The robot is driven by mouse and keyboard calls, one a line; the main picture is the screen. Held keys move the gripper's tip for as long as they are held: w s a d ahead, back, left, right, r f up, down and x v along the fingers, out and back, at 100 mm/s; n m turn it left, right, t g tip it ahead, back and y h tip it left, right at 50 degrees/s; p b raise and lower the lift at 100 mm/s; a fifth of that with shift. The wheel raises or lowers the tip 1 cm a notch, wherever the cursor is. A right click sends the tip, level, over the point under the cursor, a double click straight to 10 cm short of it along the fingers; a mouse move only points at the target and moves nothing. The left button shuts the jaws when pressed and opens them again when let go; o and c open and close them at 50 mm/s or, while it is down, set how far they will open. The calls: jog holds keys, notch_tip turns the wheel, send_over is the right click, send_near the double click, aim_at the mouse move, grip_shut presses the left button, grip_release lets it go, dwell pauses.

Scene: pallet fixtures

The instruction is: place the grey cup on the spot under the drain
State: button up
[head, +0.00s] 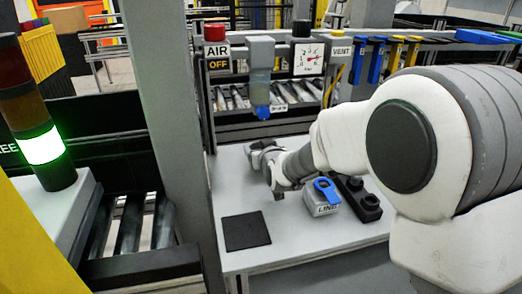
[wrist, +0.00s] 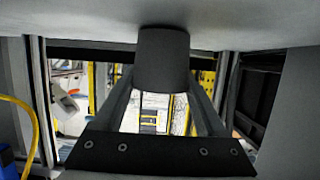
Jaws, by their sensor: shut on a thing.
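The grey cup (wrist: 162,60) is a dark grey cylinder in the wrist view, between the fingers of my gripper (wrist: 162,75). My gripper is shut on it. The cup's end meets a pale surface at the top of that view; I cannot tell whether they touch. In the head view my gripper (head: 268,168) is low over the grey bench, below and near the blue drain (head: 263,113) of the clear bowl (head: 261,90). The cup is not clearly distinguishable there. The spot under the drain is hidden by my gripper, or too small to see.
A black square mat (head: 246,231) lies on the bench (head: 290,245) at the front left. A box with a blue handle (head: 325,192) and a black block (head: 357,198) stand to the right of my gripper. A grey post (head: 170,110) rises at left.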

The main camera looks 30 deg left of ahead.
jog(key=shift+f, duration=0.15)
jog(key=o, duration=1.3)
